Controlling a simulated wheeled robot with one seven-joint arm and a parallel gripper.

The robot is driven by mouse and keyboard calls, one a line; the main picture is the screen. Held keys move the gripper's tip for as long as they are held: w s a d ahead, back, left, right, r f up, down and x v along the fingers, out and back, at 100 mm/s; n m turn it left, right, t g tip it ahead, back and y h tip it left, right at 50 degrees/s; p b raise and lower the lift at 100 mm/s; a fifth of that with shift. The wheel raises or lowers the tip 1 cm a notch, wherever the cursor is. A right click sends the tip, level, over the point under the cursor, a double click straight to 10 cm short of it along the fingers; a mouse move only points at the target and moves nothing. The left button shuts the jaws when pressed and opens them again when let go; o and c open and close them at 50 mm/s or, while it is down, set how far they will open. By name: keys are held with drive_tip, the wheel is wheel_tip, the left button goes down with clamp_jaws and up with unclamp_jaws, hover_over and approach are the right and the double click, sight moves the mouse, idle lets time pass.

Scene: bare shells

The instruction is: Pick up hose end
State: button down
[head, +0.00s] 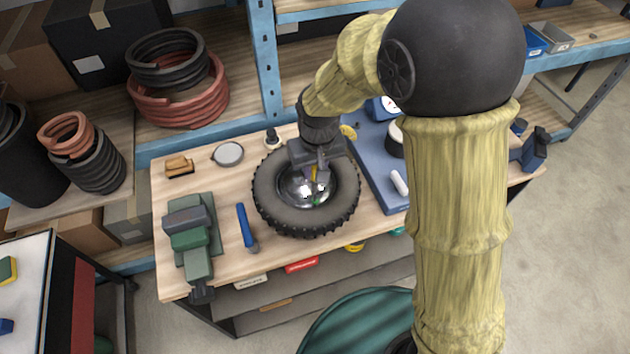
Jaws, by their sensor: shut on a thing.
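My gripper (316,180) points down over the middle of a black knobby tyre (272,206) that lies flat on the wooden bench. It is shut on a small yellow piece (313,173) above the shiny metal hub (292,190). The piece is too small to tell whether it is the hose end, or whether it touches the hub. A small green spot (316,203) shows below it. My wrist and fingers hide part of the hub and the tyre's far side. No hose can be made out running from the gripper.
A green vise (192,238) and a blue-handled tool (246,228) lie left of the tyre. A blue mat (372,165) with a white cylinder (399,183) is at right. A round dish (228,154) sits behind. Coiled red hose (180,105) rests on the shelf. My arm covers the right side.

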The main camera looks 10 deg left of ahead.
drive_tip(key=shift+r, duration=0.65)
drive_tip(key=shift+f, duration=0.1)
idle(0.3)
